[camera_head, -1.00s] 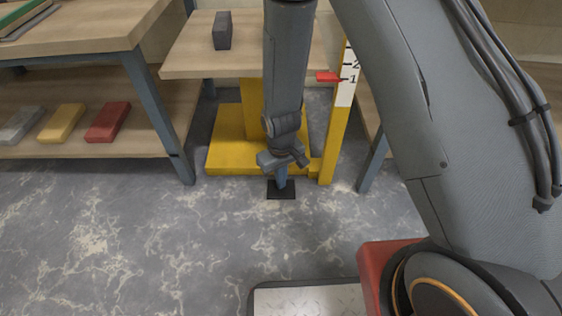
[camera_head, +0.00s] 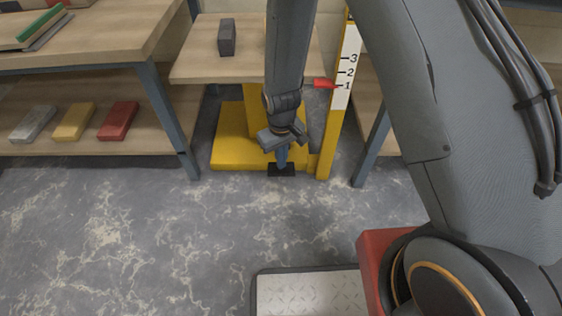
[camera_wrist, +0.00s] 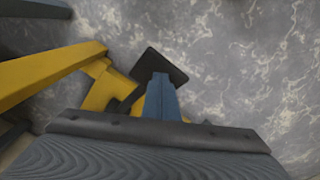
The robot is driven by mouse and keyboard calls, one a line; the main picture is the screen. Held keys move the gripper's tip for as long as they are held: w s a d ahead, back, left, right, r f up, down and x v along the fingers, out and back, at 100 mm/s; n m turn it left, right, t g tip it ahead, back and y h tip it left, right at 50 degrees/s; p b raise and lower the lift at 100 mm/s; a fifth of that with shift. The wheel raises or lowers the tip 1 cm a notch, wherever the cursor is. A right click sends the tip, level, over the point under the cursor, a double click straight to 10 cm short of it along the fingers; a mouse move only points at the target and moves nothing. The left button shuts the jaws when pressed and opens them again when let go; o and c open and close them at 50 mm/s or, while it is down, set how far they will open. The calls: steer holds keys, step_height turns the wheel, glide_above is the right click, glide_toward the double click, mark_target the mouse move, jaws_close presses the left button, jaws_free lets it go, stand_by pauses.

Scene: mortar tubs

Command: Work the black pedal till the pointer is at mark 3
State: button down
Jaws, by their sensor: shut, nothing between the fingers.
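The black pedal (camera_head: 283,173) sits low at the front of the yellow base of a lift table. My gripper (camera_head: 281,165) points down with its fingers shut and empty, the tips over the pedal. In the wrist view the shut fingertips (camera_wrist: 161,77) overlap the black pedal plate (camera_wrist: 173,62); I cannot tell whether they touch it. The red pointer (camera_head: 319,84) is level with mark 1 on the white scale (camera_head: 349,70), which also shows marks 2 and 3 above it.
The lift table's wooden top (camera_head: 195,66) carries a dark grey block (camera_head: 227,38). A workbench (camera_head: 95,45) at left has grey, yellow and red bricks (camera_head: 118,121) on its lower shelf. Its blue-grey leg (camera_head: 172,115) stands left of the yellow base (camera_head: 229,150). The floor in front is clear.

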stand_by(0.4)
steer(key=shift+s+f+b, duration=0.7)
steer(key=shift+f+b, duration=1.5)
steer(key=shift+f, duration=4.15)
steer(key=r+p, duration=0.3)
steer(key=r, duration=0.1)
steer(key=w+r+p, duration=0.1)
steer(key=r+p, duration=0.2)
steer(key=r, duration=0.1)
steer(key=r+p, duration=0.4)
steer(key=shift+w+r, duration=0.15)
steer(key=shift+r, duration=0.25)
steer(key=shift+f, duration=0.15)
